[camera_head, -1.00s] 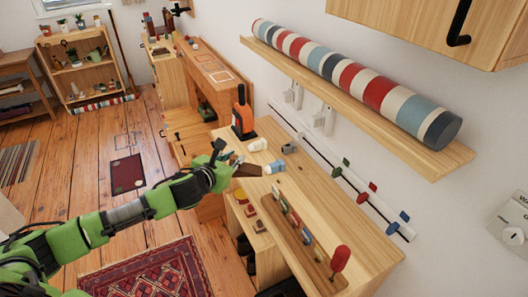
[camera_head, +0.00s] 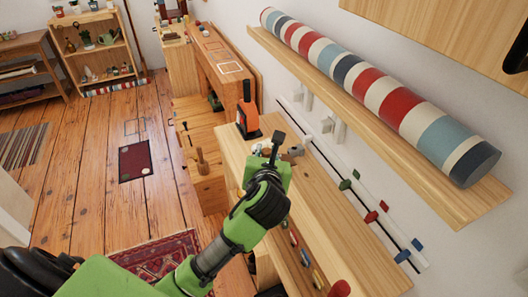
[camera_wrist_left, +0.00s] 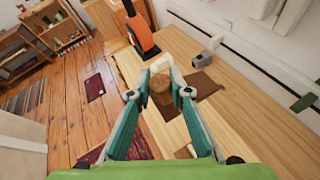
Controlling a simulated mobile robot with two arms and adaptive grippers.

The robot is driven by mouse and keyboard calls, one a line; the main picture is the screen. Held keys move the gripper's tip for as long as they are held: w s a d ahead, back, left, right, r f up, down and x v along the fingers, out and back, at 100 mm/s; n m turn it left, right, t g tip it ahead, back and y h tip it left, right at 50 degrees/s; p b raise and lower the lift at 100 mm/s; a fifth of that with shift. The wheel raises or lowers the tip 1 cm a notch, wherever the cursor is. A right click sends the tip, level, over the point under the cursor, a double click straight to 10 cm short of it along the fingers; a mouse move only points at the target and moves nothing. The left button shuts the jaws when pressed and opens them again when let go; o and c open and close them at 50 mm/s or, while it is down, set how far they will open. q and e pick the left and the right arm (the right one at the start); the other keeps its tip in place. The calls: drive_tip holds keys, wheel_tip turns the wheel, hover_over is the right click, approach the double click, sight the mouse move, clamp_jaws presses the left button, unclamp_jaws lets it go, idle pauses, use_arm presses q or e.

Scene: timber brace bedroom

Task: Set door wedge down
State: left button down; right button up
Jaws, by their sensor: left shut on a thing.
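My left gripper (camera_wrist_left: 161,94) is over the wooden bench top (camera_wrist_left: 232,110), its two teal fingers shut on a brown wooden piece, the door wedge (camera_wrist_left: 160,91). The wedge shows between the fingertips in the left wrist view; I cannot tell whether it touches the bench. In the head view my left gripper (camera_head: 271,160) is above the bench near its far end, and its wrist hides the wedge. A flat dark brown patch (camera_wrist_left: 206,84) lies on the bench just right of the fingertips. My right gripper is not in view.
An orange and black upright tool (camera_head: 248,117) stands at the bench's far end. A white cylinder (camera_wrist_left: 160,64) and a grey piece (camera_wrist_left: 208,51) lie beyond the fingertips. A shelf with a striped roll (camera_head: 375,92) overhangs the wall side. Bare bench (camera_head: 350,235) extends nearer.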

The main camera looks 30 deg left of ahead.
use_arm(q)
drive_tip(key=w+a+f, duration=0.4)
drive_tip(key=w+a+f+p, duration=0.1)
drive_tip(key=w+a+f, duration=0.3)
drive_tip(key=a+f, duration=0.1)
drive_tip(key=shift+w+a+f, duration=0.15)
drive_tip(key=shift+w+a, duration=0.1)
drive_tip(key=shift+w, duration=0.05)
wheel_tip(320, 180, down, 3)
drive_tip(key=shift+f, duration=0.1)
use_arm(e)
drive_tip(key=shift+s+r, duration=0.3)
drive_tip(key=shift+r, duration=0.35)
use_arm(q)
drive_tip(key=c, duration=1.9)
unclamp_jaws()
drive_tip(key=shift+f, duration=0.1)
drive_tip(key=shift+o, duration=0.3)
drive_tip(key=shift+r, duration=0.2)
